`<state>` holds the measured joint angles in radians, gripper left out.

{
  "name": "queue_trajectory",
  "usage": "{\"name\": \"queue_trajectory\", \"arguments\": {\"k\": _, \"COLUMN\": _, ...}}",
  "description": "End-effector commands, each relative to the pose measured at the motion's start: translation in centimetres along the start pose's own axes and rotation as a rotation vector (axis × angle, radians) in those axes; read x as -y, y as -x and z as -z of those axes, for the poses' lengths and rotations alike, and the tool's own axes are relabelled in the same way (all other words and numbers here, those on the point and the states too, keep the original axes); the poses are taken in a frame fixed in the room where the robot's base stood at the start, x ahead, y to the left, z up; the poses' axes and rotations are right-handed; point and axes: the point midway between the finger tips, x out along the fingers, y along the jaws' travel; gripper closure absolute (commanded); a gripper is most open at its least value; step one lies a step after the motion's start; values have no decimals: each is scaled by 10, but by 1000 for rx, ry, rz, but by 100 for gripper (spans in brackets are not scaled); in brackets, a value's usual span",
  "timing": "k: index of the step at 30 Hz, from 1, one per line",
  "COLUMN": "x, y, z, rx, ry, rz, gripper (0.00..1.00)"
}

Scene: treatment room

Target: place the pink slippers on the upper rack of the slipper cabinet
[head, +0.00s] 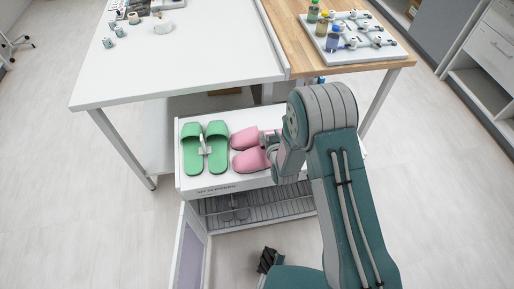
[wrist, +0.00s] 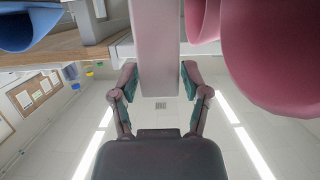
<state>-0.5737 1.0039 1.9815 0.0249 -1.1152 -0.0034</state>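The pink slippers (head: 247,160) are at the white top of the slipper cabinet (head: 225,183), right of the green slippers. In the wrist view they loom large at the upper right (wrist: 275,50). My gripper (wrist: 158,70) is at their right side, mostly hidden behind my arm in the head view. The cabinet front is open, showing a wire rack (head: 275,204) inside. I cannot tell whether the slippers touch the cabinet top.
Green slippers (head: 193,150) stand on the cabinet top at left. A white table (head: 190,70) stands behind. A blue object (wrist: 30,28) shows in the wrist view.

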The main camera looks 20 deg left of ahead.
Motion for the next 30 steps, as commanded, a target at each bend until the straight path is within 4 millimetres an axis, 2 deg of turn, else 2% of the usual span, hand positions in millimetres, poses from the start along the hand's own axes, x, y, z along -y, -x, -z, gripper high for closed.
{"name": "queue_trajectory", "arguments": {"k": 1, "x": 0, "y": 0, "z": 0, "rx": 0, "ry": 0, "rz": 0, "gripper": 86}}
{"name": "queue_trajectory", "arguments": {"k": 2, "x": 0, "y": 0, "z": 0, "rx": 0, "ry": 0, "rz": 0, "gripper": 99}}
{"name": "queue_trajectory", "arguments": {"k": 3, "x": 0, "y": 0, "z": 0, "rx": 0, "ry": 0, "rz": 0, "gripper": 100}}
{"name": "queue_trajectory", "arguments": {"k": 14, "x": 0, "y": 0, "z": 2, "rx": -1, "ry": 0, "rz": 0, "gripper": 100}}
{"name": "queue_trajectory", "arguments": {"k": 23, "x": 0, "y": 8, "z": 28, "rx": -4, "ry": 0, "rz": 0, "gripper": 100}}
{"name": "queue_trajectory", "arguments": {"k": 30, "x": 0, "y": 42, "z": 52, "rx": -3, "ry": 0, "rz": 0, "gripper": 100}}
